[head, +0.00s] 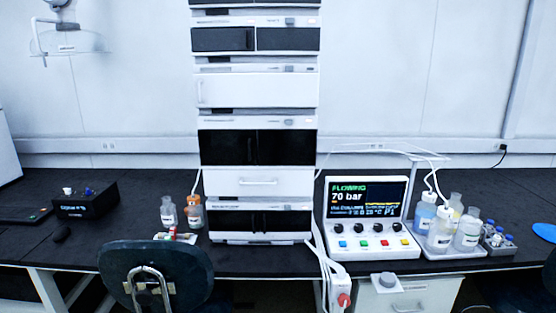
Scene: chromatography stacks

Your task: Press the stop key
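A white control panel (372,256) stands on the dark bench, right of the tall instrument stack. Its screen (366,198) reads "FLOWING" and "70 bar"; the smaller text is hard to read. Neither of my grippers is in view.
The tall instrument stack (259,185) rises left of the panel. A tray (455,252) of bottles stands close on the panel's right. A dark chair (155,262) is in front at left. A white unit with a red knob (343,299) is below the bench edge.

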